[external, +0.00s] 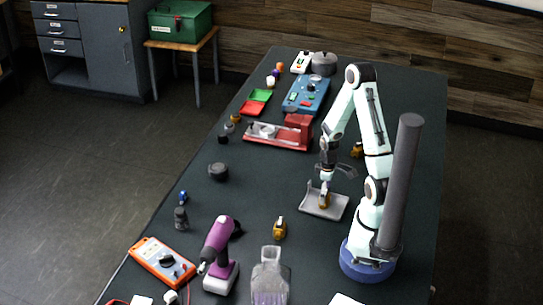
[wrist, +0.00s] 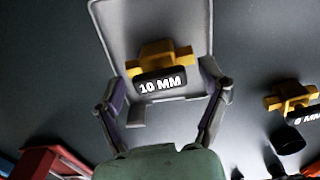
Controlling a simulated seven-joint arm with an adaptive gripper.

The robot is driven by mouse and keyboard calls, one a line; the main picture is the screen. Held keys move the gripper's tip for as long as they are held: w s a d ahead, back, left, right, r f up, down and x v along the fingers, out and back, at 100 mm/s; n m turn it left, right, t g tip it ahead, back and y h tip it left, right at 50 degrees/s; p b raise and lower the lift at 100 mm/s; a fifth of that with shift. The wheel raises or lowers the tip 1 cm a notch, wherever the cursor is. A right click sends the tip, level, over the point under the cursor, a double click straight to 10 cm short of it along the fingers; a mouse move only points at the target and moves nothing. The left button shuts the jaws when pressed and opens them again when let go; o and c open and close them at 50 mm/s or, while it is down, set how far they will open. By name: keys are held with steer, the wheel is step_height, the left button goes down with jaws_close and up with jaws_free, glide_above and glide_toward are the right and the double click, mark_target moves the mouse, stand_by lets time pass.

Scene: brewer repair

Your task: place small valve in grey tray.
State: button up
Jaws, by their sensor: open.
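The grey tray (external: 335,210) sits on the table in front of my base, and it also fills the upper middle of the wrist view (wrist: 112,22). A yellow valve (wrist: 157,62) with a black label reading "10 MM" shows inside the tray's outline; it also shows in the external view (external: 324,199). My gripper (wrist: 168,98) is open just above the tray, its fingers spread to either side of this valve. A second yellow valve (wrist: 290,98), its label partly readable as "6 MM" or "8 MM", lies outside the tray at the right. Another yellow valve (external: 280,228) stands nearer the camera.
A red vise-like fixture (external: 298,128) stands beyond the tray. A purple drill (external: 219,250), an orange multimeter (external: 161,260) and a clear container (external: 270,277) occupy the near end. Red and green trays (external: 256,102) lie farther back. The table left of the grey tray is mostly clear.

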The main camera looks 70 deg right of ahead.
step_height(320, 180, up, 12)
steer(key=w+a+r, duration=0.1)
steer(key=a+r, duration=0.5)
steer(key=a, duration=0.5)
steer(key=s+a+r+n, duration=0.1)
steer(key=s+a+r, duration=0.2)
steer(key=s+a, duration=0.3)
steer(key=a, duration=0.4)
steer(key=shift+s+y, duration=0.2)
steer(key=shift+y, duration=0.2)
